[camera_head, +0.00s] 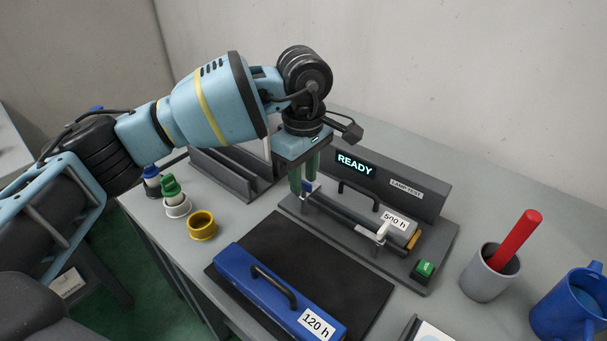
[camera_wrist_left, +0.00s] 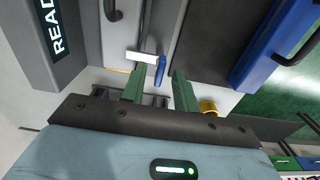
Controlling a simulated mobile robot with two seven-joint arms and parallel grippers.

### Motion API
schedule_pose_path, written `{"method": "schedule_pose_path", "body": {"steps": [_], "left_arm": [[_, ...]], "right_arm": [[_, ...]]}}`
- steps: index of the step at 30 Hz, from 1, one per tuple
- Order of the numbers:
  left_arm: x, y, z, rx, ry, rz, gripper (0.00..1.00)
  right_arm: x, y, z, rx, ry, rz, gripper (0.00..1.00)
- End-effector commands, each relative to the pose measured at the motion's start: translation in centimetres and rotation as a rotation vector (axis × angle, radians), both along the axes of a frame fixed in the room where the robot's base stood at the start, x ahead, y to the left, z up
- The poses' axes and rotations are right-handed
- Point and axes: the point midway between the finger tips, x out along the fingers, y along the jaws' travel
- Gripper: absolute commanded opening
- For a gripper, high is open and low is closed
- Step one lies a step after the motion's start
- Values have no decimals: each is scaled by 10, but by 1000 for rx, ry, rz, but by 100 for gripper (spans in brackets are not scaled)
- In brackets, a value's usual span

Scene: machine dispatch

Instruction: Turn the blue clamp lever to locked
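The blue clamp lever (camera_head: 308,187) is at the left end of the grey test fixture (camera_head: 433,262), mostly hidden behind my fingers in the head view. In the left wrist view a small blue piece of the lever (camera_wrist_left: 161,68) shows between the fingertips, beside a white bar (camera_wrist_left: 143,57). My left gripper (camera_head: 303,182) points down over that end of the fixture. Its green fingers (camera_wrist_left: 160,76) are apart on either side of the blue piece, with gaps visible. Whether they touch it I cannot tell. My right gripper is not in view.
A unit labelled "500 h" (camera_head: 345,216) lies in the fixture before the READY display (camera_head: 355,165). A white lever (camera_head: 382,231) and green button (camera_head: 424,268) are at right. A blue "120 h" unit (camera_head: 240,270) lies on a black mat (camera_head: 350,287). A grey cup (camera_head: 480,278) stands right.

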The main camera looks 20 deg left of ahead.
Motion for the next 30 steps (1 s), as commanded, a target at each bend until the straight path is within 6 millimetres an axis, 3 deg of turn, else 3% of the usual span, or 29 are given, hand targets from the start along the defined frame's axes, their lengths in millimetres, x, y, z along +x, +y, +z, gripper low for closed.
{"method": "schedule_pose_path", "body": {"steps": [15,30], "left_arm": [[0,0,69,-2,-2,0,30],[0,0,75,-1,-1,-1,30]], "right_arm": [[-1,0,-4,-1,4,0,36],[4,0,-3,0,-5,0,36]]}}
